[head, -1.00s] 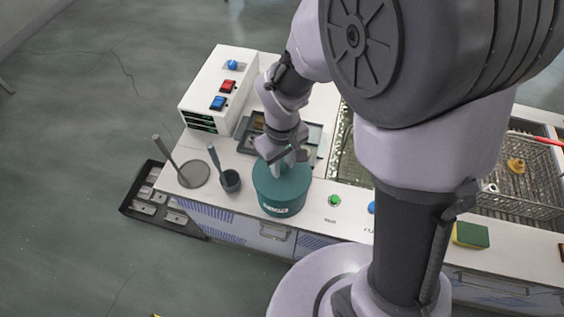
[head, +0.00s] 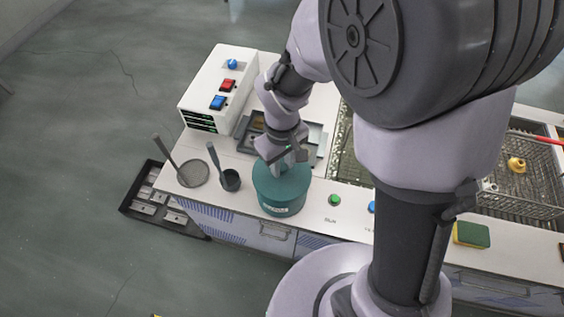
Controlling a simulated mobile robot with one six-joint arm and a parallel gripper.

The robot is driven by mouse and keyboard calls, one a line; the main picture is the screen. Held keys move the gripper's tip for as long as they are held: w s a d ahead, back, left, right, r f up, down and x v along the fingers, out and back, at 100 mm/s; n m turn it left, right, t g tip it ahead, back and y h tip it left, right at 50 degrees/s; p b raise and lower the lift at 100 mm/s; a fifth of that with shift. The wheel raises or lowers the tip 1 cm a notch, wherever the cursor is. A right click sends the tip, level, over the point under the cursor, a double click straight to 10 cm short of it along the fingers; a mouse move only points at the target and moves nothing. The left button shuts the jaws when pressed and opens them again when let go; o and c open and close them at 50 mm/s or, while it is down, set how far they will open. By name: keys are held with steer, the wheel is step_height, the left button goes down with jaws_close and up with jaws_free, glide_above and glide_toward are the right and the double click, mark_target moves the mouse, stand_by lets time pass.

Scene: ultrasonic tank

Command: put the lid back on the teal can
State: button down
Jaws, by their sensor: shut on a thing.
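The teal can (head: 280,197) stands upright near the front edge of the white bench, with a pale label on its front. A teal lid (head: 266,180) is at the top of the can, partly hidden by my gripper. My gripper (head: 283,166) is directly over the can, pointing down, and its jaws are shut on the lid. Lid and can look alike in colour, so I cannot tell whether the lid is fully seated.
A dark small cup with a handle (head: 231,181) and a round strainer (head: 193,174) stand left of the can. A white control box (head: 217,88) is behind. A green button (head: 334,200) is right of the can. A wire basket (head: 508,185) and a sponge (head: 472,234) lie farther right.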

steer(key=c, duration=1.1)
jaws_free()
steer(key=shift+o, duration=0.3)
steer(key=o, duration=0.4)
steer(key=shift+o, duration=0.2)
step_height(320, 180, up, 5)
steer(key=p, duration=0.4)
steer(key=shift+f, duration=0.15)
step_height(320, 180, up, 2)
steer(key=shift+r+p, duration=0.25)
steer(key=shift+p, duration=0.8)
steer(key=shift+f, duration=0.1)
jaws_close()
